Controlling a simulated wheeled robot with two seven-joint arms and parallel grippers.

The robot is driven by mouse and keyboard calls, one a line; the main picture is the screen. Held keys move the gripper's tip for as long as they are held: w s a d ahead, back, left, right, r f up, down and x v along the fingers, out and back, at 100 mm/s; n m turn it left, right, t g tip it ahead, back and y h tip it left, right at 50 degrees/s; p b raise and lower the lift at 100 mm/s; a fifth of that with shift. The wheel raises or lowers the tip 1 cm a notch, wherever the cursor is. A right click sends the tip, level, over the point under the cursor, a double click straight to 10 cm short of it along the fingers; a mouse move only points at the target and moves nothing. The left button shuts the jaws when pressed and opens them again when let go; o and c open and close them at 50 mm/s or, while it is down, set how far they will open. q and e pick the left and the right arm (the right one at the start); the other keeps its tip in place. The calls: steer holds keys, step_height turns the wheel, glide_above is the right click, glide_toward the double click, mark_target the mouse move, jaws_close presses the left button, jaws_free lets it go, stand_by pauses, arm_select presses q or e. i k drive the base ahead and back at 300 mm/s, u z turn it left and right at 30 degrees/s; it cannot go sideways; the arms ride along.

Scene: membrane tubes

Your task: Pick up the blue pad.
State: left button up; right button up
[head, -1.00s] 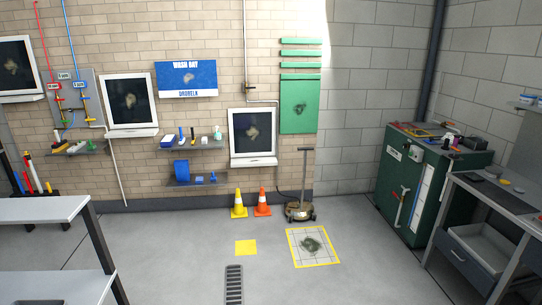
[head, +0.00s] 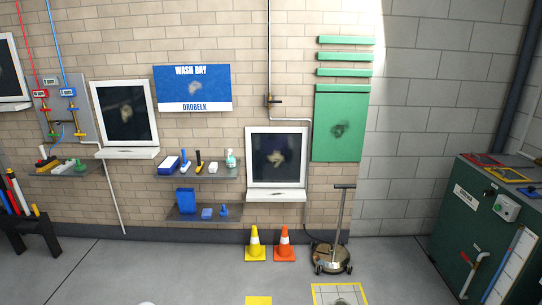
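On the lower wall shelf (head: 240,209) stand several blue things. A small flat blue block (head: 206,214), which looks most like the blue pad, sits between a taller blue box (head: 186,201) on its left and a small blue piece with a narrow top (head: 224,210) on its right. They are too small to make out in detail. Neither of my grippers is in view.
The upper shelf (head: 235,175) holds a blue-and-white box (head: 168,165), brushes and a bottle. A yellow cone (head: 255,246), an orange cone (head: 284,246) and a round floor machine (head: 331,258) stand by the wall. The floor left of the cones is clear.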

mark_target(225, 212)
steer(key=u, duration=0.3)
steer(key=i, duration=1.3)
steer(key=u, duration=0.35)
